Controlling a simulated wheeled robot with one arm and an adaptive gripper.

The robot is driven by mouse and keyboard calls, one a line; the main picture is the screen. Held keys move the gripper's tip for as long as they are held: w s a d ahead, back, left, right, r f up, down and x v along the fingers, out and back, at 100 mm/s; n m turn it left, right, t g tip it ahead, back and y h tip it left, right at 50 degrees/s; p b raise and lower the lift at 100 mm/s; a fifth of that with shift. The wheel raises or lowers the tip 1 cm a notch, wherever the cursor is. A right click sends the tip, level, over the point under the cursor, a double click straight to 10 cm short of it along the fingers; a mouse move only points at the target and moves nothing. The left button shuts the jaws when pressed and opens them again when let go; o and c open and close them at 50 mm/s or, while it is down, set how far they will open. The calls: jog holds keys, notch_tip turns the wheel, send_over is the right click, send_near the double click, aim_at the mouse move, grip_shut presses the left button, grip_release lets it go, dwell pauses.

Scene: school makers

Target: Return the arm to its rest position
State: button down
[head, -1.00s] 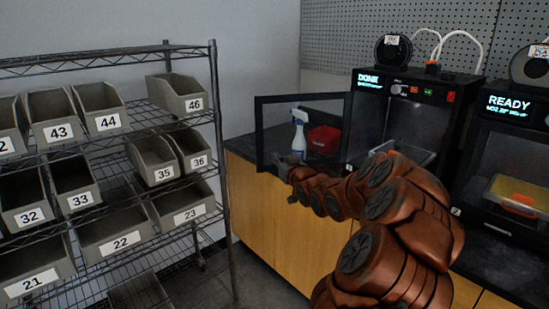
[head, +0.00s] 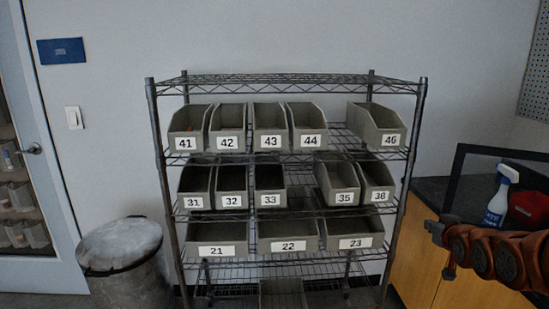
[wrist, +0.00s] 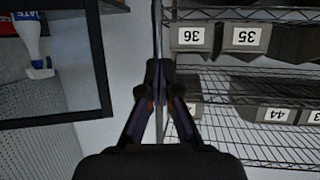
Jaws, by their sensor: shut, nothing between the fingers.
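My brown arm reaches in from the right edge of the head view. At its end, my gripper (head: 432,231) is in front of the wooden cabinet, just right of the wire rack's right post. In the wrist view my gripper (wrist: 160,72) has its fingers together with nothing between them. The rack's post shows behind the fingertips there. The rest of my arm is cut off by the right edge of the head view.
A wire rack (head: 290,85) with several numbered grey bins stands in the middle. A lidded trash can (head: 121,275) and a door (head: 40,200) are left.

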jog(key=s+a+f+n+g+y+p, duration=0.1)
jog(key=s+a+g+p, duration=0.45)
jog(key=s+a, duration=0.85)
jog(key=s+a+g+p, duration=0.1)
jog(key=s+a+g, duration=0.2)
jog(key=s, duration=0.6)
jog(key=s+a+r+g+y+p, duration=0.1)
jog(key=s+a+g, duration=0.2)
jog(key=s+a, duration=0.4)
jog(key=s+a+r+n+g+p, duration=0.1)
jog(key=s+a+g, duration=0.2)
jog(key=s, duration=0.8)
jog(key=shift+a+r+g+y, duration=0.25)
jog(key=shift+a+g+y, duration=0.1)
jog(key=shift+a, duration=0.8)
